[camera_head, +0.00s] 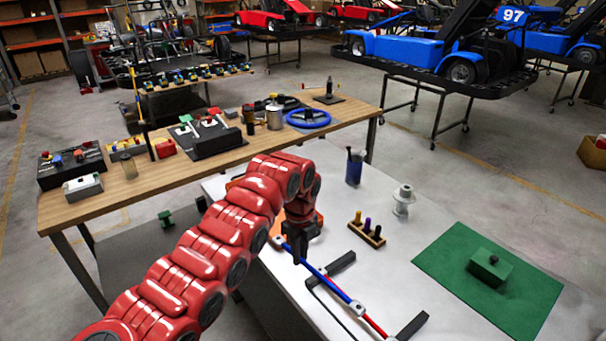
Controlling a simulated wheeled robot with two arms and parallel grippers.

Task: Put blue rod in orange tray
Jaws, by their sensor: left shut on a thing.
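My left gripper (298,257) reaches down over the white table and is shut on the blue rod (319,276) near its far end. The rod runs diagonally toward the front right, in line with a red rod (375,326) and a small pale fitting (357,308). Whether the blue rod is lifted clear of the black stand (341,265) I cannot tell. The orange tray (277,227) is mostly hidden behind my left arm and gripper; only bits of orange show. My right gripper is not in view.
A small wooden block with coloured pegs (367,234), a blue cup (354,168) and a white spool (403,200) stand to the right. A green mat (445,257) carries a green block (490,267). A cluttered wooden bench (230,157) stands behind.

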